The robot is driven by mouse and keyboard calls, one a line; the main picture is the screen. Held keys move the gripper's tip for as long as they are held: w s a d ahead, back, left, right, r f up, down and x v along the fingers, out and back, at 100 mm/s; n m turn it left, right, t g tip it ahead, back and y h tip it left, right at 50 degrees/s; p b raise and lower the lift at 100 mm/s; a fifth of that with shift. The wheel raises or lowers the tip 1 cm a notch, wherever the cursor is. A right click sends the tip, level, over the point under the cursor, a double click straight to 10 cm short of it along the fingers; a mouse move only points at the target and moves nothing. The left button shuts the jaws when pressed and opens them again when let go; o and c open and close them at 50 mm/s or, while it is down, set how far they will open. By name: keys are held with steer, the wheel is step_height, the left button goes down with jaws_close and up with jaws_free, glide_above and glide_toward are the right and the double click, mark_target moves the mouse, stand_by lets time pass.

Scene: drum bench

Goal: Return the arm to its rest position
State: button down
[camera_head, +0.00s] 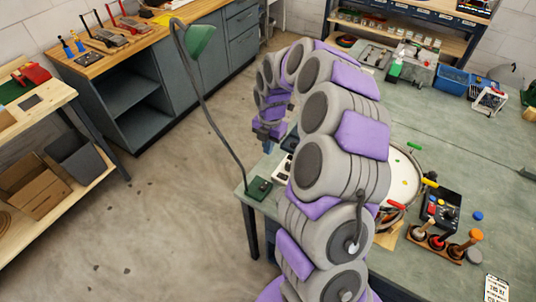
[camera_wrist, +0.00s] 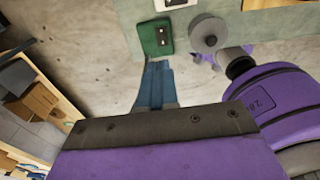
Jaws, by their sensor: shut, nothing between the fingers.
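My purple and grey arm rises through the middle of the head view and bends over to the left. My gripper (camera_head: 268,145) hangs near the left edge of the green workbench (camera_head: 460,140), pointing down. In the wrist view my gripper (camera_wrist: 160,72) shows as narrow blue-grey fingers that are shut and empty. They point toward the bench edge and the green lamp base (camera_wrist: 155,37). In the head view the fingertips are small and partly lost against the bench edge.
A green desk lamp (camera_head: 200,40) stands on the bench corner, left of my arm. A drum (camera_head: 402,180), partly hidden by my arm, a rack of wooden-handled tools (camera_head: 436,242) and blue bins (camera_head: 452,80) are on the bench. The floor (camera_head: 170,210) to the left is clear.

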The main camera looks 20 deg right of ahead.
steer(key=s+a+r+m, duration=0.9)
steer(key=s+a+r, duration=0.2)
steer(key=s, duration=0.2)
steer(key=s+a+m+g+b, duration=0.1)
steer(key=s+m, duration=1.4)
steer(key=s, duration=0.8)
steer(key=shift+r+m+g+h+b, duration=0.3)
steer(key=shift+r+h, duration=0.1)
steer(key=shift+r, duration=0.05)
